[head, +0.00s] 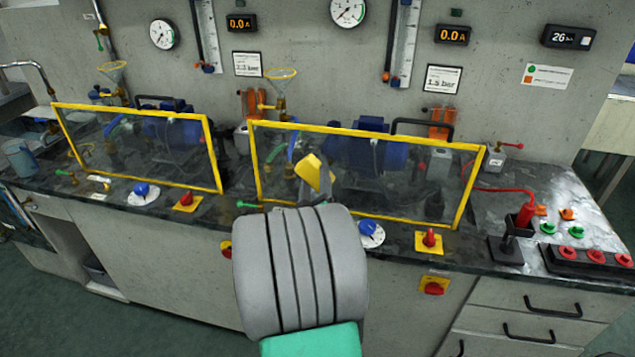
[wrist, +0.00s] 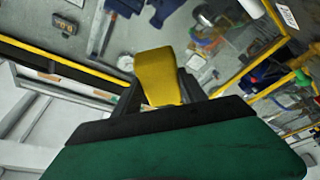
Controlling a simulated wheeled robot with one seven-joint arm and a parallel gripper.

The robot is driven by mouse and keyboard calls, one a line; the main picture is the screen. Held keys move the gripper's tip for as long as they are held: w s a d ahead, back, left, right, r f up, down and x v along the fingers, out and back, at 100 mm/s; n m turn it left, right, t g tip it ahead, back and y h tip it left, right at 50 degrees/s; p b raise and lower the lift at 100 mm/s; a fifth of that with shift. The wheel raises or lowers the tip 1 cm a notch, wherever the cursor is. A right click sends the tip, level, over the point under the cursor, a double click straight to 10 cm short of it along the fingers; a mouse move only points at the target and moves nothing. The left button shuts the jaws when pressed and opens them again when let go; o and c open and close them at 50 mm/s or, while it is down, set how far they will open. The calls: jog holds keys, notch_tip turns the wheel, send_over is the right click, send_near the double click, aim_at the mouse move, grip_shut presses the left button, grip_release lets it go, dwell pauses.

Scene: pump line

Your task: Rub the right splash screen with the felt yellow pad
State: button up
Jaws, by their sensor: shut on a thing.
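The right splash screen is a clear pane in a yellow frame (head: 350,131), standing upright on the bench in front of a blue pump. My gripper (head: 318,186) is in front of this screen, left of its middle. It is shut on the felt yellow pad (head: 310,171), which is held tilted in front of the pane. The pad also shows in the wrist view (wrist: 157,77), between the dark fingers of my gripper (wrist: 160,98). I cannot tell whether the pad touches the pane. My arm hides part of the screen's lower edge and the bench front.
A left splash screen (head: 130,109) stands further left. On the bench front edge are a blue knob (head: 371,229) and a red-and-yellow switch (head: 429,240). A black stand with a red tool (head: 524,215) and a row of red buttons (head: 596,257) are at the right.

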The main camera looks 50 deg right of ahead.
jog(key=shift+s+a+b, duration=0.2)
jog(key=shift+a, duration=0.3)
jog(key=shift+s+a+b, duration=0.15)
jog(key=shift+s+a, duration=0.05)
jog(key=shift+a, duration=0.25)
jog(key=shift+a, duration=0.1)
jog(key=shift+s+a+b, duration=0.1)
jog(key=shift+a+b, duration=0.2)
jog(key=shift+b, duration=0.1)
jog(key=shift+s+a+b, duration=0.25)
jog(key=shift+a+b, duration=0.05)
jog(key=shift+a, duration=0.2)
jog(key=shift+s+a+b, duration=0.25)
jog(key=shift+a, duration=0.2)
